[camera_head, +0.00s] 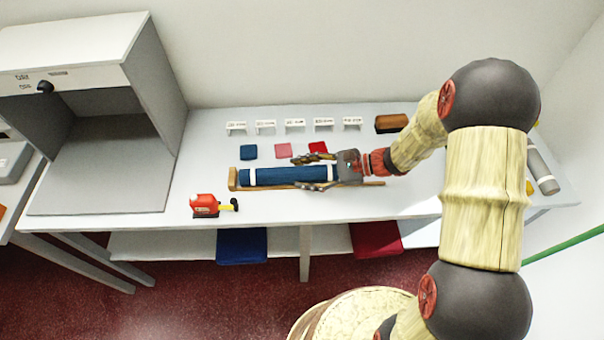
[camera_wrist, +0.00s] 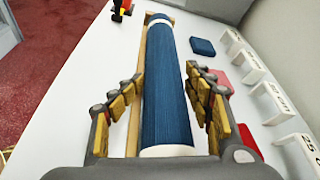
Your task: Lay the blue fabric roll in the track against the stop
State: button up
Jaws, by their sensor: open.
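The blue fabric roll (camera_head: 290,175), with a white band near each end, lies lengthwise along the wooden track (camera_head: 372,184). Its left end is at or very close to the upright stop (camera_head: 232,179) at the track's left end; I cannot tell whether they touch. My gripper (camera_head: 316,172) is open around the right part of the roll, one finger on each side. In the wrist view, the roll (camera_wrist: 168,90) runs between the spread fingers (camera_wrist: 166,95), with gaps beside it. The roll's near end is partly hidden by my gripper.
Blue (camera_head: 248,152), pink (camera_head: 283,150) and red (camera_head: 318,148) swatches lie behind the track, before several white label stands (camera_head: 294,126). A red tape-dispenser-like tool (camera_head: 206,205) sits front left. A brown block (camera_head: 391,123) stands back right. A grey booth (camera_head: 150,90) bounds the left.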

jog(key=shift+d+r, duration=0.15)
jog(key=shift+r, duration=0.05)
jog(key=p+v, duration=0.1)
jog(key=v, duration=0.3)
jog(key=p+v, duration=0.1)
jog(key=v, duration=0.3)
jog(key=p+v, duration=0.2)
jog(key=v, duration=0.2)
jog(key=shift+w+r, duration=0.1)
jog(key=shift+r, duration=0.5)
jog(key=s+d+r+n+t+h, duration=0.3)
jog(key=s+r+n+h, duration=1)
jog(key=s+r+n, duration=0.3)
notch_tip(320, 180, up, 5)
jog(key=shift+s+f+h, duration=0.1)
jog(key=shift+s+h, duration=0.2)
jog(key=shift+s, duration=0.8)
